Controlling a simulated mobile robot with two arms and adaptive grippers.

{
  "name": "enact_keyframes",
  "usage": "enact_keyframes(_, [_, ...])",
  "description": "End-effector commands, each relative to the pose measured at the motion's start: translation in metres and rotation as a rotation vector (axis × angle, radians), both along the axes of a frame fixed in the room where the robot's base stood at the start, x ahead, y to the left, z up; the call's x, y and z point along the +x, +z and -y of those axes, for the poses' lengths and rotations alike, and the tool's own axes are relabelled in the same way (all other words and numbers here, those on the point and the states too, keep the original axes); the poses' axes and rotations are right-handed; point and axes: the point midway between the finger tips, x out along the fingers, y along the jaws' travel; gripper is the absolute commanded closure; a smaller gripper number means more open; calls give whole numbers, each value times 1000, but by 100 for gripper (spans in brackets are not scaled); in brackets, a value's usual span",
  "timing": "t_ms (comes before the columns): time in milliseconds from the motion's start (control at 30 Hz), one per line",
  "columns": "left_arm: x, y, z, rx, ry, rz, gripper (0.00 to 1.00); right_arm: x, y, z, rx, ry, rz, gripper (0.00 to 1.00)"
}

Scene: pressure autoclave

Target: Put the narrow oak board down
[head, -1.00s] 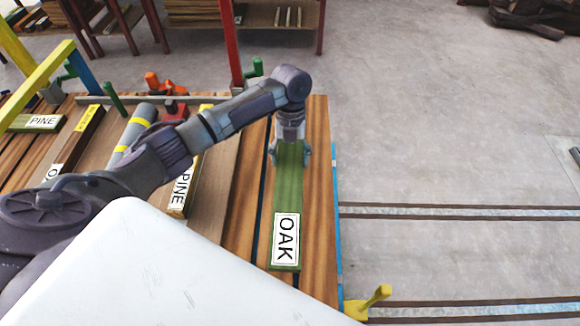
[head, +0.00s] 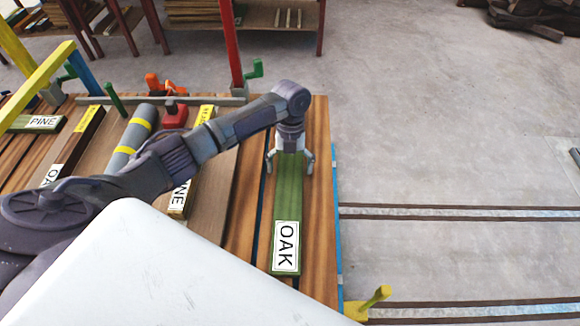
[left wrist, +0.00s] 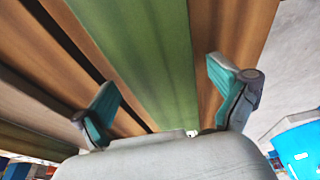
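The narrow oak board is the green board (head: 288,200) with a white OAK label at its near end. It lies lengthwise on the wooden table (head: 322,200) near the right edge. My left gripper (head: 290,165) is above the board's far part, with its fingers spread wide on either side of it. In the left wrist view the green board (left wrist: 140,50) runs between the two open fingertips (left wrist: 160,95), with a gap on each side. My right gripper is not in view.
Other boards labelled PINE (head: 40,123) and OAK (head: 75,150) lie to the left. A grey cylinder with yellow bands (head: 135,138) and a red object (head: 174,113) are behind my arm. A yellow clamp (head: 368,303) stands at the near right corner. Open floor lies right.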

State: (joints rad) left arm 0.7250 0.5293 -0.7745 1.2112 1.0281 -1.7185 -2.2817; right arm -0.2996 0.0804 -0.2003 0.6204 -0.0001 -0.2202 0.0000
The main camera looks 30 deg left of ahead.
Motion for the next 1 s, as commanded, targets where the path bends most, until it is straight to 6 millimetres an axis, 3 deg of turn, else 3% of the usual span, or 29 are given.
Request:
enact_keyframes(267, [2,5,-1,0,0,1,3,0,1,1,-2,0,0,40])
enact_keyframes(367, [5,18,-2,1,0,4,3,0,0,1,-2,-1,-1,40])
enact_keyframes(733, [23,91,-11,0,0,3,3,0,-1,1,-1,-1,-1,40])
enact_keyframes(1000, [29,116,-14,0,0,-1,3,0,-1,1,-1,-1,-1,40])
